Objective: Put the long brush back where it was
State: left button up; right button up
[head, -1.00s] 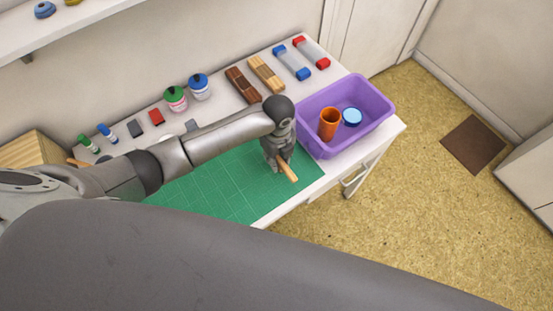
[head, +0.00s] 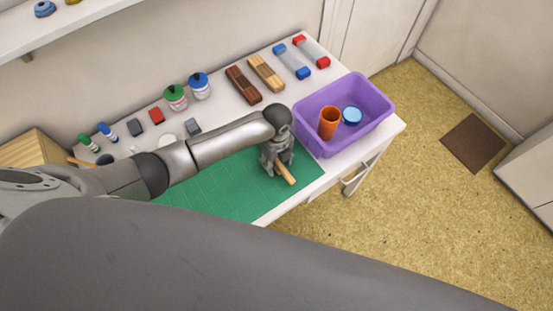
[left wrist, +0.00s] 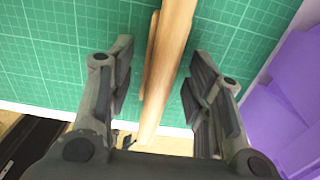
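The long brush shows as a light wooden handle (head: 286,174) at the right part of the green cutting mat (head: 225,195). In the left wrist view the handle (left wrist: 168,65) runs from the top edge down between the fingers, with a thinner brown strip along its left side. My left gripper (head: 277,165) points down over the mat around the handle. Its fingers (left wrist: 158,95) are spread, with a gap showing on the left of the handle and a small one on the right. The brush's far end is out of the wrist view. My right gripper is not in view.
A purple bin (head: 378,118) holding an orange cup (head: 329,123) and a blue-lidded round item (head: 352,115) stands right of the mat. Bottles, wooden blocks and small pads line the table's back. A wooden box (head: 35,150) is at left.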

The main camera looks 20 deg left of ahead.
pick_arm(q)
notch_tip(320, 180, up, 12)
jog(key=shift+r+b, duration=0.15)
jog(key=shift+b, duration=0.25)
dwell(0.3)
dwell(0.5)
